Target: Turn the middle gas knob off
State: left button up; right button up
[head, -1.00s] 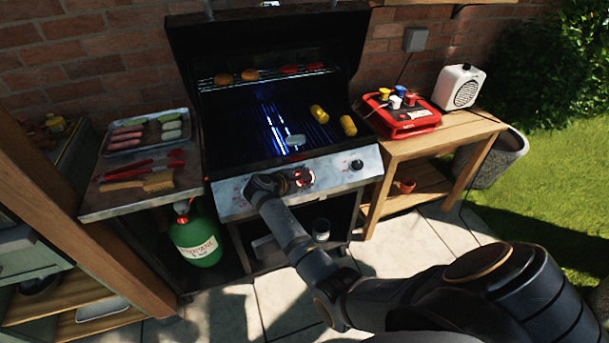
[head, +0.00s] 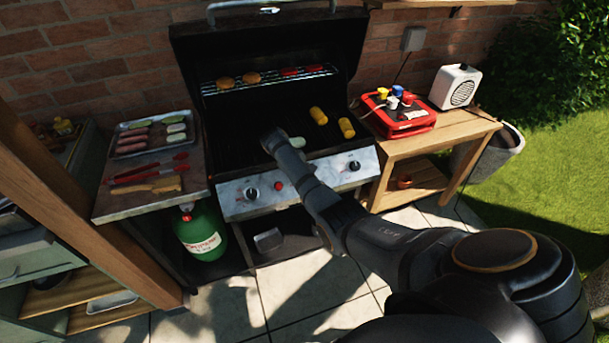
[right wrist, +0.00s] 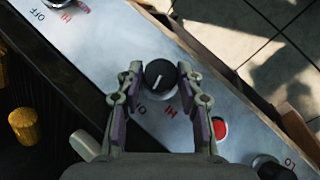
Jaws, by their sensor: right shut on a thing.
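The grill's front panel (head: 325,173) carries black knobs and a red button (head: 278,186). The left knob (head: 251,193) and right knob (head: 355,165) show in the head view, while my right arm hides the middle knob there. In the right wrist view the middle knob (right wrist: 160,74) sits between the fingertips of my right gripper (right wrist: 160,78), which is shut on it. Its white pointer line faces down and slightly left, toward a partly hidden "O" label beside "HI". My right wrist hangs over the grate. No blue flame shows. My left gripper is out of view.
Corn (head: 318,115) and a pale round piece (head: 297,142) lie on the grate, with patties on the rack above. A side shelf holds a food tray (head: 140,147) and tongs (head: 150,168). A wooden table (head: 455,125) stands right. The lid is open.

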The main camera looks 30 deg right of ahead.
jog(key=shift+m+y+p, duration=0.35)
jog(key=shift+m+y, duration=0.25)
jog(key=shift+f, duration=0.1)
jog(key=o, duration=1.2)
jog(key=shift+d, duration=0.1)
jog(key=shift+c, duration=0.2)
jog(key=v, duration=1.2)
jog(key=shift+d, duration=0.2)
jog(key=shift+w, duration=0.15)
